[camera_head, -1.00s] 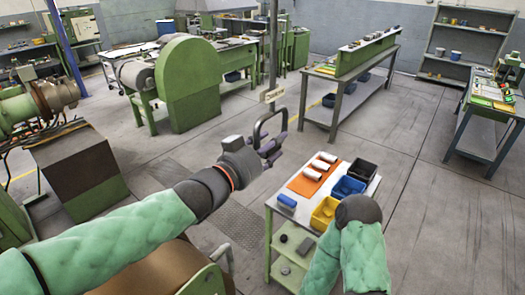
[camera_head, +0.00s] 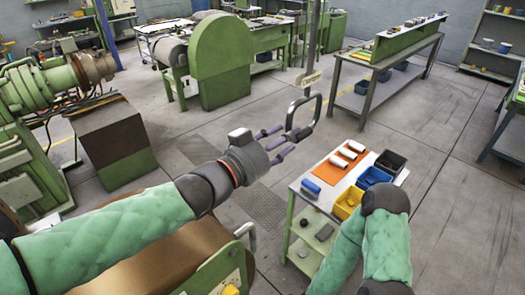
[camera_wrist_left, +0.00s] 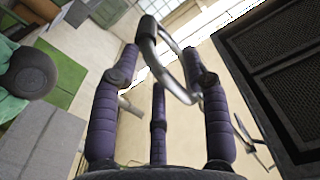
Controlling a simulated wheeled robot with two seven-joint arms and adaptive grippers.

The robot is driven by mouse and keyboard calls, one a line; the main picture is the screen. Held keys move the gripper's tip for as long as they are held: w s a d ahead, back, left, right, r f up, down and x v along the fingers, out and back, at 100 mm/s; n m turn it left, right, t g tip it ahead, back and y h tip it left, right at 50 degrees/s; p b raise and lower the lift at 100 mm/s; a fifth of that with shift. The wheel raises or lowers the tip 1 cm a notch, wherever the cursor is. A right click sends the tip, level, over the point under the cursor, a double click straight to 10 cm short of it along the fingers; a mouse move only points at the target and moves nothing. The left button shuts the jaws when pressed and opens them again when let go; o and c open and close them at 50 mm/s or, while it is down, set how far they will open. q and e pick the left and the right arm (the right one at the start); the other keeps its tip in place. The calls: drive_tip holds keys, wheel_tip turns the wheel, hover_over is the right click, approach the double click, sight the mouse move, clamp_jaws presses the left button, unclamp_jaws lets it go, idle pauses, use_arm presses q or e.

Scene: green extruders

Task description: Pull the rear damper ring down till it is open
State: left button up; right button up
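A dark grey ring (camera_head: 304,117), a rounded loop, hangs in the air below a small sign at the foot of a grey pole. My left gripper (camera_head: 298,137) has purple fingers that point at the lower part of the ring. The fingers are spread and look open, with the ring at the fingertips. In the left wrist view the ring (camera_wrist_left: 168,62) shows beyond and between the fingertips of the left gripper (camera_wrist_left: 163,62). I cannot tell if they touch. My right arm shows only as a bent joint; its gripper is out of view.
A small table (camera_head: 300,187) with an orange mat, white rolls and blue, yellow and black bins stands right of my left gripper. The sign (camera_head: 308,78) is too small to read. A green machine (camera_head: 222,58) stands behind. The floor beyond the ring is clear.

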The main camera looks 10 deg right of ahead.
use_arm(q)
drive_tip(key=p+v, duration=0.2)
drive_tip(key=v, duration=0.4)
drive_tip(key=shift+s+f, duration=0.15)
drive_tip(key=shift+f, duration=0.05)
idle(0.4)
idle(0.6)
